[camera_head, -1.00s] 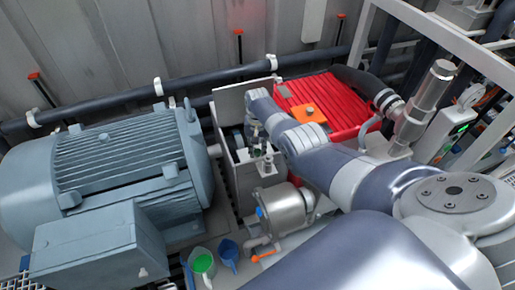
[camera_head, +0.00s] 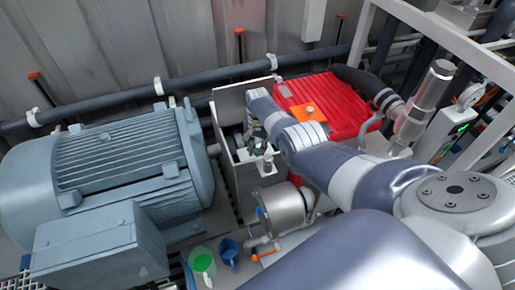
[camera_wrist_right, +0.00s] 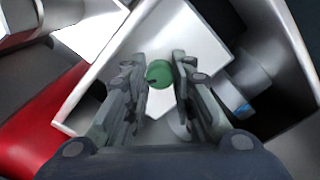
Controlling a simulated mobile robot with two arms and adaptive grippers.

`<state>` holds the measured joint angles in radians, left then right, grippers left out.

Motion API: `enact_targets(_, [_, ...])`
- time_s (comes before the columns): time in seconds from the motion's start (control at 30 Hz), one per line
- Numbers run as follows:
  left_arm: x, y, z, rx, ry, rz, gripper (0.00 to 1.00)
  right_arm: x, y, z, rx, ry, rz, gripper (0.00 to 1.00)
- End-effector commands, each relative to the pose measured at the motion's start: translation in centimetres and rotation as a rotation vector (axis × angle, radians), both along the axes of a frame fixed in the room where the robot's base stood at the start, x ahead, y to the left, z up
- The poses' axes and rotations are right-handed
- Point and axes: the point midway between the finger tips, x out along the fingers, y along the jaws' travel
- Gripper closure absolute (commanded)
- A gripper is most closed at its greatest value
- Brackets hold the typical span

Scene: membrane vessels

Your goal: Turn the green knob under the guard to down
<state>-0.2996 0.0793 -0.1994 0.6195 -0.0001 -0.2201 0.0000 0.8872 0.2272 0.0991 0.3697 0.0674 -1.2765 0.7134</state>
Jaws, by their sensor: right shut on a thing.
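The green knob (camera_wrist_right: 158,73) shows in the right wrist view as a small round disc with a dark notch at its lower left edge. My right gripper (camera_wrist_right: 160,80) has its two fingertips on either side of it and is shut on it. Behind the knob is a pale plate. In the head view the right gripper (camera_head: 254,138) reaches down into an open-topped grey metal guard (camera_head: 229,103); there my wrist and the guard walls hide the knob. My left gripper is not in view.
A red ribbed box (camera_head: 350,107) with an orange block (camera_head: 309,114) lies right behind my right arm. A large blue-grey motor (camera_head: 115,165) stands left of the guard.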

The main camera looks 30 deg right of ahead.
Motion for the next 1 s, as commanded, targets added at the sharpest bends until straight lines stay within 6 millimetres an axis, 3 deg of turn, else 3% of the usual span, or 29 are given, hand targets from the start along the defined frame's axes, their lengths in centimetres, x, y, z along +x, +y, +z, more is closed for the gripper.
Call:
enact_targets(0.13, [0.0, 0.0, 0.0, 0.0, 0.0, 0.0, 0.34, 0.1, 0.0, 0.1, 0.0, -0.001, 0.001, 1.0])
enact_targets(0.17, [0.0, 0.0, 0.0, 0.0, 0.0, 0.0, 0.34, 0.1, 0.0, 0.1, 0.0, -0.001, 0.001, 0.75])
enact_targets(0.2, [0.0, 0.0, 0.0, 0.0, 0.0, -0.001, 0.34, 0.1, 0.0, 0.1, 0.0, -0.002, 0.001, 0.67])
enact_targets(0.67, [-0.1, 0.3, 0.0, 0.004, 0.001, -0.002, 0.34, 0.0, 0.0, 0.3, 0.001, -0.001, 0.002, 0.67])
enact_targets(1.0, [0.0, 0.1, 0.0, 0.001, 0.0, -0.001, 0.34, 0.1, 0.0, 3.3, 0.0, -0.005, 0.001, 0.67])
